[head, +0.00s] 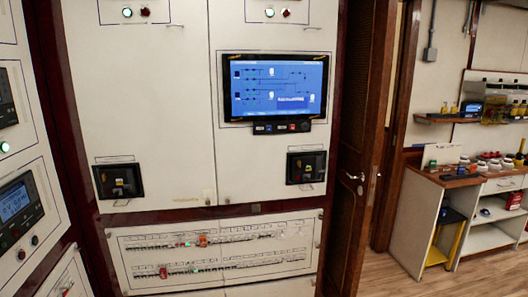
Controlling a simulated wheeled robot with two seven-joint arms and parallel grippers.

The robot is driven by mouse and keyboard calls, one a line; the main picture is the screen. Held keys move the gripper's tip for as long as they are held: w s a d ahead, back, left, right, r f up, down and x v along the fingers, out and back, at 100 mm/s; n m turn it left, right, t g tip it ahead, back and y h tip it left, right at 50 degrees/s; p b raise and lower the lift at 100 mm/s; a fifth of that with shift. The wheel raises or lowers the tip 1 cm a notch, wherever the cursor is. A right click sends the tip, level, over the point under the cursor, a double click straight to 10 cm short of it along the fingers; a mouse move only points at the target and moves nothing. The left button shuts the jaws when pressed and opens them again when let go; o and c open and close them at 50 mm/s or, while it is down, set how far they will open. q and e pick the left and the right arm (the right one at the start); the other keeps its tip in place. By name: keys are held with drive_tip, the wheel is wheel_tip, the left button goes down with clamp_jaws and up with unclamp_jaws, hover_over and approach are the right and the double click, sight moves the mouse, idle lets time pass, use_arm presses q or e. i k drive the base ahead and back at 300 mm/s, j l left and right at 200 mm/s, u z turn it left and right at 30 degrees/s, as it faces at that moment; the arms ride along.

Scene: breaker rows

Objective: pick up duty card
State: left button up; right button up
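I cannot make out a duty card for certain in the head view. Small items too small to identify lie on the wooden-topped bench (484,181) at the right. Neither of my grippers shows in this view.
White cabinets with a lit blue screen (276,87) and breaker rows (215,250) fill the left and middle. A dark wooden door (347,215) with a handle stands right of them. A shelf (447,118) hangs above the bench, and a yellow-legged stool (447,235) stands by it. Wood floor (400,275) is clear.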

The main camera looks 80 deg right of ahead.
sight(432, 163)
drive_tip(key=z, duration=3.95)
drive_tip(key=i+j, duration=0.85)
drive_tip(key=i+z, duration=0.4)
drive_tip(key=i+j+z, duration=0.1)
drive_tip(key=i+z, duration=0.3)
drive_tip(key=i, duration=0.15)
drive_tip(key=i+j+z, duration=0.25)
drive_tip(key=i+z, duration=0.15)
drive_tip(key=i+l, duration=0.1)
drive_tip(key=i, duration=0.75)
drive_tip(key=i+l, duration=0.15)
drive_tip(key=i, duration=0.7)
drive_tip(key=i+u, duration=0.45)
drive_tip(key=i+l+u, duration=0.1)
drive_tip(key=i+u, duration=0.4)
drive_tip(key=i, duration=0.15)
drive_tip(key=i+l+u, duration=0.45)
drive_tip(key=i+j, duration=0.1)
